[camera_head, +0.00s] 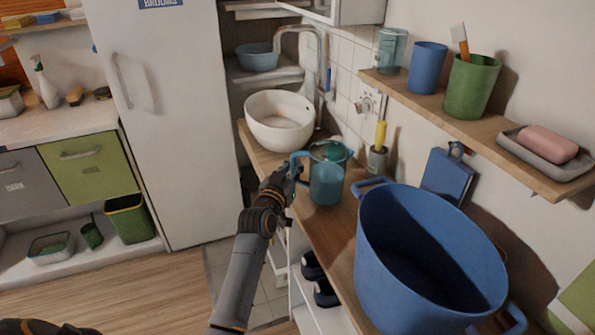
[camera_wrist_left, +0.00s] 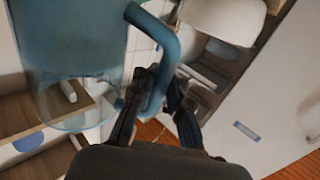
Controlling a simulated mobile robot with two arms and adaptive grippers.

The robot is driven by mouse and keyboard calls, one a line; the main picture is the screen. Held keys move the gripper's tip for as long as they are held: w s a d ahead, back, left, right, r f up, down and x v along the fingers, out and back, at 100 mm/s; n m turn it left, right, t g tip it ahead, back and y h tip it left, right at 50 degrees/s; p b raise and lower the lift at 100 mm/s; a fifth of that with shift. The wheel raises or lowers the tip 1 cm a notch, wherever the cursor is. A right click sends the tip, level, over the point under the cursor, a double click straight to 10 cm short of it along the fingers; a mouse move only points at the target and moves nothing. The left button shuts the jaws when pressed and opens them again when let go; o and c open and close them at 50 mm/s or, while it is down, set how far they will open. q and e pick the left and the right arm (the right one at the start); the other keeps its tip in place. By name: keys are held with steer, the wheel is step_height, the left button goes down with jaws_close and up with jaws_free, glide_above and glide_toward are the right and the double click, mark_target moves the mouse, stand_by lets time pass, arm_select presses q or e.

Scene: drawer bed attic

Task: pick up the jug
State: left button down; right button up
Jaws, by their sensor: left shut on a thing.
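The jug (camera_head: 328,181) is a see-through teal vessel with a blue handle at its left side. In the head view it is at the wooden counter, between the white basin and the big blue tub; I cannot tell whether its base touches the wood. My left gripper (camera_head: 287,178) reaches it from the left and is shut on the handle. In the left wrist view the fingers (camera_wrist_left: 157,98) are on either side of the blue handle (camera_wrist_left: 160,45), and the jug's body (camera_wrist_left: 75,40) fills the upper left. My right gripper is not in view.
A white basin (camera_head: 279,121) stands behind the jug. A large blue tub (camera_head: 385,265) stands in front of it on the right. A cup with a yellow-handled brush (camera_head: 377,158) is close to the wall. A wooden shelf (camera_head: 425,103) overhangs the counter's right side.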

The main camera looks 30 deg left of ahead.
arm_select(q)
steer(key=s+a+r, duration=0.8)
steer(key=s+r, duration=0.3)
steer(key=shift+s+r, duration=0.3)
steer(key=shift+d, duration=0.1)
stand_by(0.6)
